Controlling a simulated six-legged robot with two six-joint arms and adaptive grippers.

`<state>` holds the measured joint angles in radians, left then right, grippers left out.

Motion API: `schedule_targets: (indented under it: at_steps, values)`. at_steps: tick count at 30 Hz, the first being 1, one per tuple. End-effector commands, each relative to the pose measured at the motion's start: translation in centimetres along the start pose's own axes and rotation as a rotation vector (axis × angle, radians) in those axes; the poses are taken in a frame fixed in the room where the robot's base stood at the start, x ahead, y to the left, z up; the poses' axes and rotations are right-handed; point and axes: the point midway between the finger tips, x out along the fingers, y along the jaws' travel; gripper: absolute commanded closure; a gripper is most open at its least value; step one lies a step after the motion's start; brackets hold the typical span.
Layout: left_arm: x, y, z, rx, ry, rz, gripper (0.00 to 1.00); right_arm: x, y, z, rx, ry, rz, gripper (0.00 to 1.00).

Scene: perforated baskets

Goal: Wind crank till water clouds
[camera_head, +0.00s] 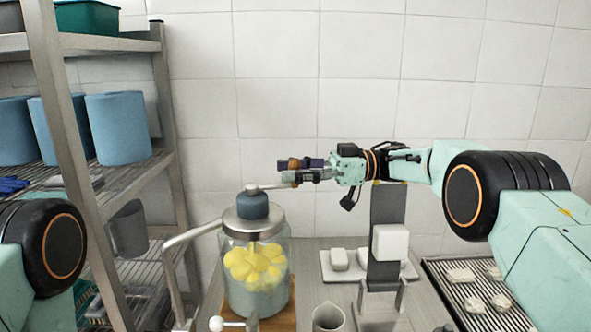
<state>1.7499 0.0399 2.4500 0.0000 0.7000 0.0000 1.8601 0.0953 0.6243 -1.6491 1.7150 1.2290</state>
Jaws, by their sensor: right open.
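A glass jar (233,300) stands on a wooden board. It holds yellow chunks (255,262) in its upper part. The lower part looks pale blue-grey, and I cannot tell how cloudy it is. A metal lid (240,221) with a dark blue housing (252,205) tops the jar. A crank (269,187) runs from the housing to the right. My right gripper (287,171) is open at the crank's outer end, fingers pointing left. I cannot tell whether it touches the crank. My left gripper is out of view.
A metal rack (72,115) with blue rolls (118,128) stands at the left. A grey bent metal bar (180,240) rises left of the jar. A dark upright stand (386,225), a small cup (328,319) and a ridged tray (461,277) with pale pieces are at the right.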

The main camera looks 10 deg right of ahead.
Motion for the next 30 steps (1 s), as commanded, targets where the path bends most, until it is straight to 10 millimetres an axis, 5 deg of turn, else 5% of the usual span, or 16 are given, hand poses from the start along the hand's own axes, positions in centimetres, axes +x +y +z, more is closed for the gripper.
schedule_targets:
  at_steps: [5, 14, 30]
  values:
    - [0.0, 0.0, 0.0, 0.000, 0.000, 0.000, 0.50, -0.7, 0.0, 0.1, 0.001, 0.000, 0.001, 0.54]
    - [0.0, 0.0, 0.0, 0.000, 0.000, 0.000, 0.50, -5.2, 0.0, 0.1, -0.001, -0.003, 0.002, 0.54]
    - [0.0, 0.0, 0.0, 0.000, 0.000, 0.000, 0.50, -7.3, 0.0, 0.0, -0.001, -0.002, 0.000, 0.54]
